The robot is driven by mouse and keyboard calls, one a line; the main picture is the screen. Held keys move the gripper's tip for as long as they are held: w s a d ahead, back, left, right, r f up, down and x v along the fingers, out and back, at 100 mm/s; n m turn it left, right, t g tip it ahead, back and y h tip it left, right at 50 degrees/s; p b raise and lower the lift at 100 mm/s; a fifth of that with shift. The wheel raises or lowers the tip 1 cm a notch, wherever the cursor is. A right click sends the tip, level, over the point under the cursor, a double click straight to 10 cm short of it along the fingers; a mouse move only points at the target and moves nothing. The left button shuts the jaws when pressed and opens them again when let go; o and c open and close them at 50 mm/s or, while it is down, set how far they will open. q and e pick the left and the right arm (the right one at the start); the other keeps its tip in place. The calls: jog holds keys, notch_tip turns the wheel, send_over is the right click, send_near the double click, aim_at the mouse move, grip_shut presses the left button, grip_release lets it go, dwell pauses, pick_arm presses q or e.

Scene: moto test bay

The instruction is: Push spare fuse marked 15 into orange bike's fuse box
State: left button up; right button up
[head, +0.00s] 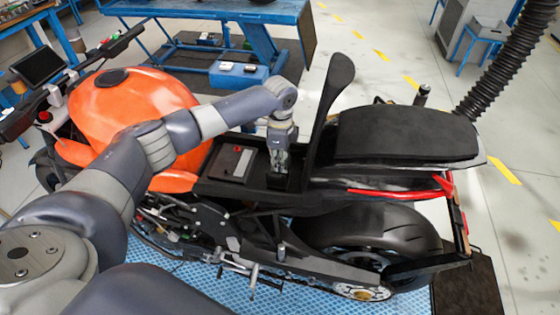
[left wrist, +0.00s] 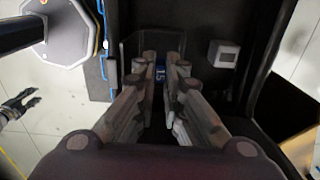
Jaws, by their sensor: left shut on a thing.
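My left gripper (head: 280,168) points down into the black tray behind the orange bike's tank (head: 130,100). In the left wrist view its two fingers (left wrist: 161,88) are shut on a small blue fuse (left wrist: 160,72) marked 15. The fuse sits upright between the fingertips, in front of a dark recess with a clear-looking wall (left wrist: 130,48), apparently the fuse box. The fingers hide the fuse's lower end, so I cannot tell whether it touches a slot. A dark gripper-like shape (left wrist: 18,106) at the left edge of the left wrist view may be my right gripper.
The raised black panel (head: 332,100) stands close to the right of my left gripper, before the seat (head: 400,132). A blue bench (head: 200,20) stands behind the bike.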

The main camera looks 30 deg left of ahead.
aim_at(279, 171)
pick_arm(q)
jog(key=shift+f+b, duration=0.6)
jog(key=shift+f, duration=0.5)
jog(key=shift+f+b, duration=0.75)
jog(key=shift+f, duration=0.2)
jog(key=shift+f+b, duration=0.8)
jog(key=shift+f, duration=0.05)
pick_arm(e)
jog(key=f, duration=0.1)
jog(key=w+f, duration=0.1)
jog(key=f, duration=0.2)
jog(key=shift+w+a+f, duration=0.1)
jog(key=shift+w+a, duration=0.2)
jog(key=shift+a, duration=0.05)
jog(key=shift+s, duration=0.1)
pick_arm(q)
jog(key=shift+r+p, duration=0.1)
jog(key=shift+p, duration=0.25)
pick_arm(e)
jog(key=shift+d+r, duration=0.1)
jog(key=shift+r, duration=0.25)
jog(key=shift+d, duration=0.15)
pick_arm(q)
jog(key=shift+a+p, duration=0.1)
jog(key=shift+p, duration=0.55)
pick_arm(e)
jog(key=shift+a+r, duration=0.2)
jog(key=shift+r, duration=0.45)
